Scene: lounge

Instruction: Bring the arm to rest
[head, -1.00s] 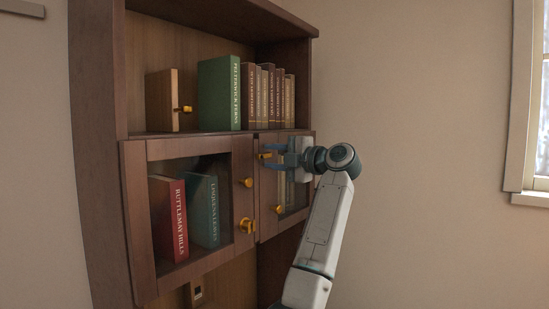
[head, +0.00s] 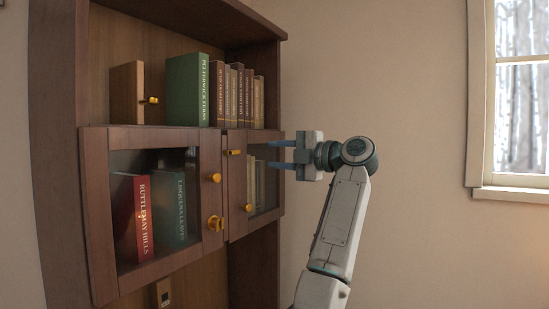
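My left gripper (head: 270,154) is in the head view, at the right edge of the bookcase (head: 262,200). Its two blue fingers point left and stand apart, with nothing between them. The fingertips overlap the right part of the right glass door (head: 237,190) in the picture; I cannot tell whether they touch it. My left arm (head: 340,220) rises from the bottom of the picture to the gripper. My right gripper is not in view.
The bookcase has a left glass door (head: 210,150) with brass knobs (head: 215,178). Red and teal books stand behind it. A green book (head: 188,90) and several brown books (head: 238,95) stand on the upper shelf. Bare wall (head: 400,80) and a window (head: 520,110) lie right.

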